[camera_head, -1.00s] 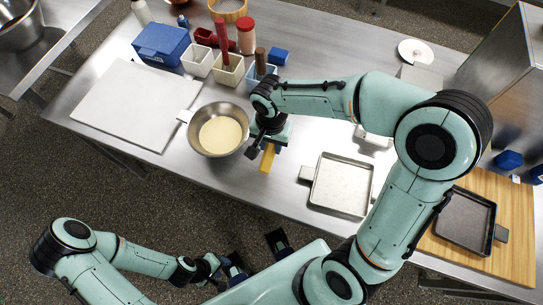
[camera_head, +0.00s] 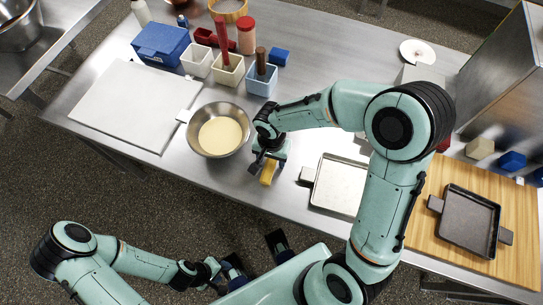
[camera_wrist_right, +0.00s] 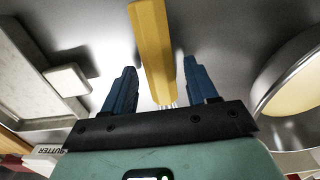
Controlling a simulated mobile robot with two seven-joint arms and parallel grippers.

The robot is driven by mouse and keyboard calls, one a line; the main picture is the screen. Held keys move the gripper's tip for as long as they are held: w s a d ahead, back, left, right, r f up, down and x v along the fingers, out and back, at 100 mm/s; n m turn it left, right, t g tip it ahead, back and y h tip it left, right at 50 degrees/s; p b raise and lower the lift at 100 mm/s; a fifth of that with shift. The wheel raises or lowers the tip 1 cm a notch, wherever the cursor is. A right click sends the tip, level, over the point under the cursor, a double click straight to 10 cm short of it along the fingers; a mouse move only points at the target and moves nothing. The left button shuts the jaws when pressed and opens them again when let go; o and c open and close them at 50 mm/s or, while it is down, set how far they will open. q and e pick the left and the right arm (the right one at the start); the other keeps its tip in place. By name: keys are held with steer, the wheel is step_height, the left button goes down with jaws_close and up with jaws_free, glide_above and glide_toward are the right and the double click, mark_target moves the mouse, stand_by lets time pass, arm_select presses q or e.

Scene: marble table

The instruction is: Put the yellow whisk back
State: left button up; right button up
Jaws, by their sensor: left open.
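The yellow whisk shows mainly as its thick yellow handle (camera_head: 267,175), near the table's front edge, just right of the metal bowl. In the right wrist view the handle (camera_wrist_right: 154,50) lies between the blue fingers (camera_wrist_right: 157,80), and a few thin wires show near the gripper's base. The rest of the wire end is hidden. I cannot tell whether the whisk touches the table. My left gripper (camera_head: 256,254) is open and empty, in front of the table.
The metal bowl (camera_head: 241,112) holds a pale yellow mixture. Behind stand a blue bin (camera_head: 262,83) with a brown-handled tool, a cream bin (camera_head: 230,76) with a red-handled tool, and a white bin (camera_head: 197,63). A square metal pan (camera_head: 338,182) lies to the right, a white board (camera_head: 125,105) to the left.

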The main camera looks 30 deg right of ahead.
stand_by(0.3)
step_height(320, 180, up, 13)
steer(key=p, duration=0.1)
steer(key=shift+p, duration=0.3)
steer(key=shift+d+r, duration=0.1)
